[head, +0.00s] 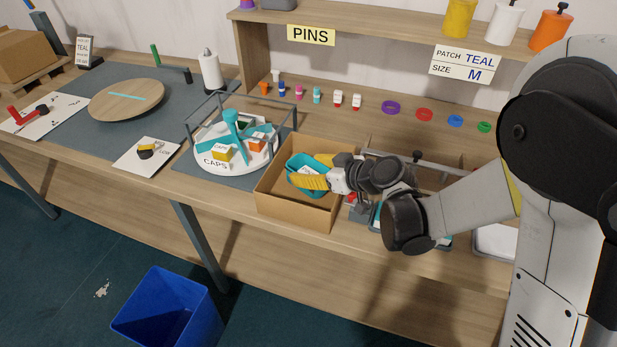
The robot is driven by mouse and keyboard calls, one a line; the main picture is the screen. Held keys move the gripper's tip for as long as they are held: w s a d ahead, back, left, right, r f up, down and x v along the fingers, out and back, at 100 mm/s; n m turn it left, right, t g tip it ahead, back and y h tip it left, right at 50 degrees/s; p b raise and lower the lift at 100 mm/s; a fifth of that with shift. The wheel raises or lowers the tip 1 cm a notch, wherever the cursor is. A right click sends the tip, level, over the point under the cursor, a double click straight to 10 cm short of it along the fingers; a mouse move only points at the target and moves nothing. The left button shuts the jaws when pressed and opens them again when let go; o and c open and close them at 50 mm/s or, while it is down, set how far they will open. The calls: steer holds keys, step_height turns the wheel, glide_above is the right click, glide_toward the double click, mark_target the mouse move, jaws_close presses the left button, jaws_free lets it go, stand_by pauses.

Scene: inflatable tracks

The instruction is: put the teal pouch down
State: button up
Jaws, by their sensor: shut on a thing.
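The teal pouch (296,162) shows at the mouth of the open cardboard box (299,212) on the bench. My gripper (309,171) reaches in from the right, with its yellow fingers shut on the pouch. The fingers cover part of the pouch. I cannot tell whether the pouch touches the box floor.
A white round carousel marked CAPS (208,166) with a metal frame stands left of the box. Small bottles and coloured rings line the bench behind it. Grey trays sit right of the box, partly behind my arm. A blue bin (168,310) stands on the floor.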

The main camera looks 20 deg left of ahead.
steer(key=shift+f, duration=0.65)
steer(key=shift+f, duration=0.2)
steer(key=o, duration=0.9)
steer(key=shift+r, duration=0.1)
